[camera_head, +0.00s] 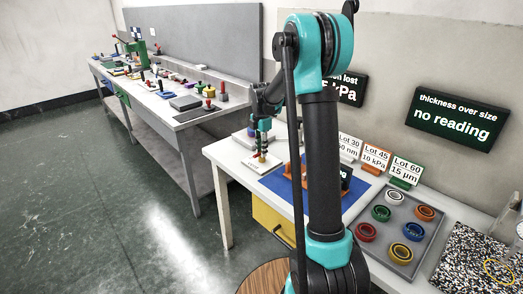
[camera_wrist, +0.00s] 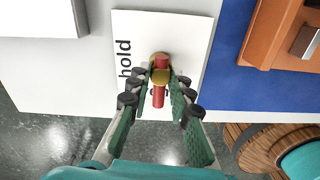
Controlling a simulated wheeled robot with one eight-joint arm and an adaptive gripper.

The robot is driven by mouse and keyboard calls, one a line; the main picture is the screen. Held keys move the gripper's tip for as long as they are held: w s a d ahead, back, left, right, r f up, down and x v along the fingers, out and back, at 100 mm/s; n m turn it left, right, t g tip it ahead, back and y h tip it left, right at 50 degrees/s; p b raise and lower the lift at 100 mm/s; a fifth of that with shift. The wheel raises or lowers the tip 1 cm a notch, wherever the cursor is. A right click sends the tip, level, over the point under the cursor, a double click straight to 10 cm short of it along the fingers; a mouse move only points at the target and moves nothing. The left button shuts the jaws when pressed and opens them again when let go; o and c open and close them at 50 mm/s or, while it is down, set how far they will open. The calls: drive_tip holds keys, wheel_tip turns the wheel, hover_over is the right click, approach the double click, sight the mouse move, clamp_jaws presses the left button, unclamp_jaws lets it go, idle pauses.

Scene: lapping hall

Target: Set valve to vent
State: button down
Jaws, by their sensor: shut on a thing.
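The valve has a red handle (camera_wrist: 158,97) on a round brass body (camera_wrist: 160,75) in the wrist view. It stands on a white plate (camera_wrist: 185,28) that reads "hold" at the left. The red handle lies roughly up and down in the picture. No "vent" word shows; my fingers cover part of the plate. My gripper (camera_wrist: 162,86) is shut on the handle, with a green finger on either side. In the head view my gripper (camera_head: 262,138) reaches down over the plate (camera_head: 244,165), and the valve is mostly hidden.
A blue mat (camera_wrist: 235,75) with an orange fixture (camera_wrist: 277,45) lies right of the plate. A grey tray (camera_head: 387,203) holds several coloured rings. Lot signs (camera_head: 405,171) stand behind it. A wooden stool (camera_head: 262,276) is below the table's front edge. Another bench (camera_head: 185,118) stands left.

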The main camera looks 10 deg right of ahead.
drive_tip(key=c, duration=1.4)
unclamp_jaws()
drive_tip(key=shift+o, duration=0.2)
drive_tip(key=shift+r, duration=0.15)
wheel_tip(320, 180, up, 12)
drive_tip(key=shift+w, duration=0.1)
